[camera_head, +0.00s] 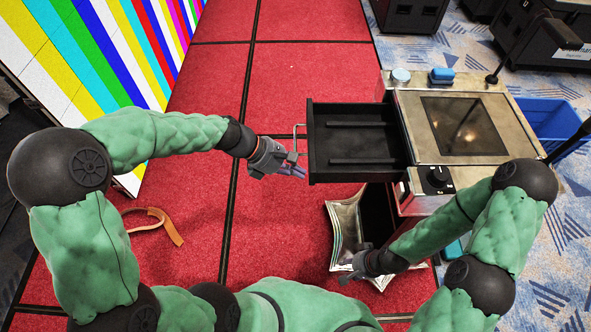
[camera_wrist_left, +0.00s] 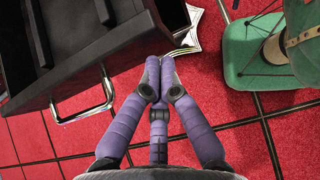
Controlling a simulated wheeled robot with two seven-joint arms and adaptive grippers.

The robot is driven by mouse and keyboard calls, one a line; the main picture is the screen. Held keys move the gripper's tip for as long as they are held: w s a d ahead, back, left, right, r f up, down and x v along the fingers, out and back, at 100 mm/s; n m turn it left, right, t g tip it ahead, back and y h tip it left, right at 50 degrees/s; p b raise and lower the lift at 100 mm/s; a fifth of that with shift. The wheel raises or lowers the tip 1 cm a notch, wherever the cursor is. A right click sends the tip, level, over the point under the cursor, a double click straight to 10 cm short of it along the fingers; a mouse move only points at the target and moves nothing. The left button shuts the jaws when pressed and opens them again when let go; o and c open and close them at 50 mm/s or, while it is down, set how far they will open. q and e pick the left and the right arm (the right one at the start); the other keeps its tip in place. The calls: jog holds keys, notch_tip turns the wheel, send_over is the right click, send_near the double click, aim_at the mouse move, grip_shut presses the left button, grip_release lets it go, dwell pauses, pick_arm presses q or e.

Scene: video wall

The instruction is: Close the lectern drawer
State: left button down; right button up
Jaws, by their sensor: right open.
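The lectern drawer (camera_head: 314,145) is black, pulled well out to the left of the lectern (camera_head: 492,160), with two dark bars inside. Its metal bar handle (camera_head: 297,130) sticks out from its left face; in the left wrist view the handle (camera_wrist_left: 84,114) is at left. My left gripper (camera_head: 293,170) is beside the near end of the handle, fingers pointing right. In the left wrist view its purple fingers (camera_wrist_left: 157,72) are together with nothing seen between them; the handle lies outside them. My right gripper (camera_head: 352,272) is low, below the drawer, open.
A silver, crumpled-looking piece (camera_head: 342,225) lies on the red floor below the drawer, beside my right gripper. An orange strap (camera_head: 158,222) lies at left near the striped video wall (camera_head: 95,50). Red floor left of the drawer is clear.

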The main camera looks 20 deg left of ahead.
aim_at(389, 171)
pick_arm(q)
jog(key=w+d+p, duration=0.1)
jog(key=w+d, duration=0.1)
jog(key=d, duration=0.6)
jog(key=w+d+p, duration=0.2)
jog(key=d, duration=0.6)
jog(key=w+d+p, duration=0.2)
jog(key=w+d, duration=0.1)
jog(key=d, duration=0.5)
jog(key=shift+s+a, duration=0.1)
pick_arm(e)
notch_tip(389, 171, up, 5)
jog(key=shift+r, duration=0.15)
pick_arm(q)
jog(key=shift+a, duration=0.3)
jog(key=a, duration=0.1)
jog(key=s+a+r+p, duration=0.1)
jog(key=a, duration=0.2)
jog(key=shift+s+a+r+p, duration=0.2)
jog(key=shift+s+a+p, duration=0.05)
jog(key=shift+s+p, duration=0.1)
jog(key=p+v, duration=0.2)
jog(key=v, duration=0.6)
pick_arm(e)
jog(key=r, duration=0.1)
jog(key=s+r, duration=0.1)
jog(key=s+a+r, duration=0.1)
jog(key=shift+r, duration=0.35)
